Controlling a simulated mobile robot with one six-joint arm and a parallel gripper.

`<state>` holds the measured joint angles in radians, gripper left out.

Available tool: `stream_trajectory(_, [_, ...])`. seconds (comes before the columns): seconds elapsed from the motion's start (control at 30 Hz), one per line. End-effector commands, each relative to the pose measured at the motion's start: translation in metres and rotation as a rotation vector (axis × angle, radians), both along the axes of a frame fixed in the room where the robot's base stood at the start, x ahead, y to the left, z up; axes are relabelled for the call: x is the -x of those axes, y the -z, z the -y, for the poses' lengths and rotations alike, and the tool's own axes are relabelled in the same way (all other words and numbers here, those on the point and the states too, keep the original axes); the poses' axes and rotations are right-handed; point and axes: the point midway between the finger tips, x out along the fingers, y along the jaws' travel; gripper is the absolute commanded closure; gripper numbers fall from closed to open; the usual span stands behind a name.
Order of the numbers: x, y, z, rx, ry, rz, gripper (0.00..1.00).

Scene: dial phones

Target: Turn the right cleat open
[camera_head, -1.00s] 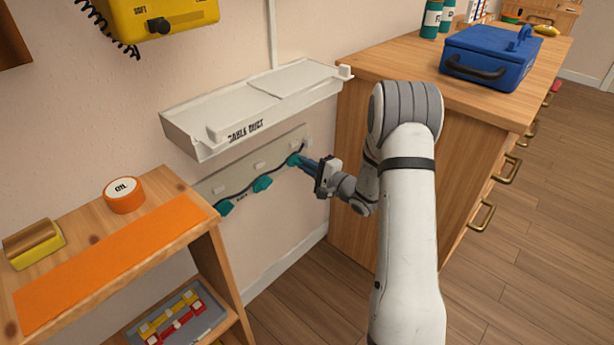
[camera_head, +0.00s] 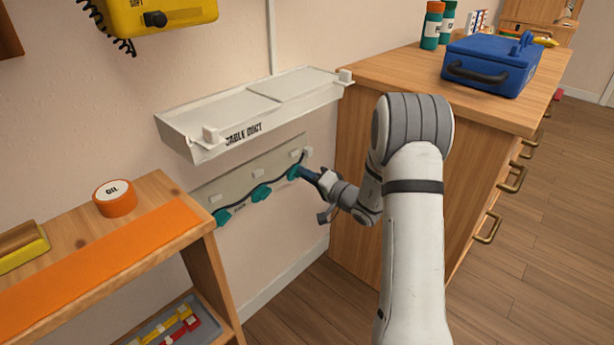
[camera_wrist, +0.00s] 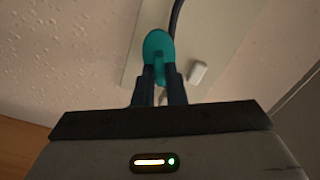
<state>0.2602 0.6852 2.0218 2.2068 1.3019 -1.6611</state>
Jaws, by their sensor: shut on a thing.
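The right cleat (camera_head: 294,172) is a teal piece at the right end of a grey strip on the wall, under the cable duct. My gripper (camera_head: 304,174) reaches it from the right and is shut on it. In the wrist view the teal cleat (camera_wrist: 158,48) sits between my two dark fingertips (camera_wrist: 160,76). A dark cable runs past the cleat along the strip. Two more teal cleats, the middle one (camera_head: 261,193) and the left one (camera_head: 222,216), sit further left on the strip.
The white cable duct (camera_head: 255,105) juts from the wall just above the strip. A wooden cabinet (camera_head: 350,150) with a blue toolbox (camera_head: 490,65) stands right, behind my arm.

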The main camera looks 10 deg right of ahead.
Motion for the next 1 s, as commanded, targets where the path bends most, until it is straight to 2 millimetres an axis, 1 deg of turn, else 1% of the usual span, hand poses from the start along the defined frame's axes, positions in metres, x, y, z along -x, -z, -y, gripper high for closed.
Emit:
stream_trajectory(0.47, [0.0008,0.0019,-0.0001,0.012,0.000,0.005,1.00])
stream_trajectory(0.5, [0.0008,0.0019,-0.0001,0.012,0.000,0.005,0.88])
stream_trajectory(0.73, [0.0004,0.0011,0.0000,0.013,0.000,0.006,0.69])
stream_trajectory(0.77, [0.0004,0.0010,0.0000,0.012,0.000,0.007,0.67])
stream_trajectory(1.0, [0.0012,0.0001,0.0009,0.012,0.000,0.007,0.67])
